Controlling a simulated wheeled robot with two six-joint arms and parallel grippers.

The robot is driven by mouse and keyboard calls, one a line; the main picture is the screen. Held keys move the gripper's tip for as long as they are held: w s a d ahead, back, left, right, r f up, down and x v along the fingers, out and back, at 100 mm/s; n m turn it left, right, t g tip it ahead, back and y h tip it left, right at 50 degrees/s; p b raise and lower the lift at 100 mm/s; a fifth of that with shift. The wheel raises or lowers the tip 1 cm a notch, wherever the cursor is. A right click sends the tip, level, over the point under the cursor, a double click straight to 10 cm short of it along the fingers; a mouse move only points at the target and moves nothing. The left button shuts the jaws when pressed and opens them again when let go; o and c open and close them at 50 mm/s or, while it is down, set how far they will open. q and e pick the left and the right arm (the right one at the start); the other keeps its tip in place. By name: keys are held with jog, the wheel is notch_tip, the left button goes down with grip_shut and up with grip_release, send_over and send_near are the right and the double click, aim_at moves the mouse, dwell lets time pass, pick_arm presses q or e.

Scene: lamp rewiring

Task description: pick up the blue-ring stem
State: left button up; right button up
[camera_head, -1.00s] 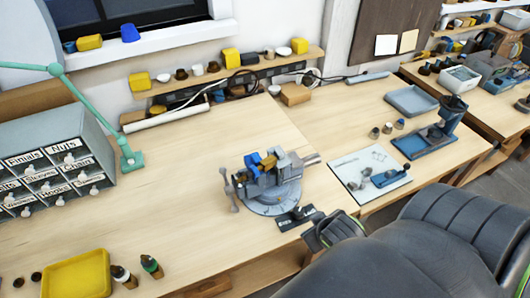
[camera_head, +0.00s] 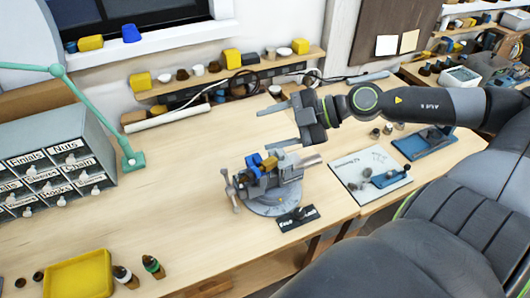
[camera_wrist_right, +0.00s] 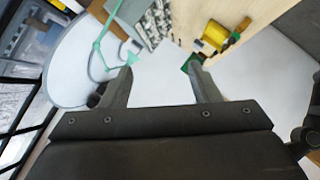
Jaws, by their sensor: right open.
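Small dark stems (camera_head: 375,133) stand on the bench at the right, in the head view. The stem with blue on it, at the right end of that row, is mostly hidden behind my right arm now. My right gripper (camera_head: 268,127) is open and empty, above the bench behind the vise and left of the stems. Its two spread fingers also show in the right wrist view (camera_wrist_right: 160,88), with nothing between them and no stem in sight there. My left gripper is not in view.
A grey vise (camera_head: 268,190) with blue and yellow parts stands mid-bench. A white board (camera_head: 350,172) and a blue fixture (camera_head: 415,147) lie at the right. Drawers (camera_head: 50,165), a green lamp arm (camera_head: 95,105) and a yellow tray (camera_head: 78,275) are at the left. The left-middle bench is clear.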

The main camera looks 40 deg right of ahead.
jog(key=s+d+f+n+g+h, duration=0.1)
jog(key=s+d+g+h, duration=0.1)
jog(key=d+g+h, duration=0.25)
jog(key=b, duration=1)
send_near(257, 170)
jog(key=shift+g, duration=0.25)
jog(key=shift+w+p+x, duration=0.2)
jog(key=shift+p+x, duration=0.3)
jog(key=shift+x, duration=1.85)
jog(key=shift+p+x, duration=0.75)
jog(key=shift+x, duration=0.35)
jog(key=shift+p+x, duration=0.3)
jog(key=shift+x, duration=1.2)
jog(key=shift+c, duration=0.5)
grip_shut()
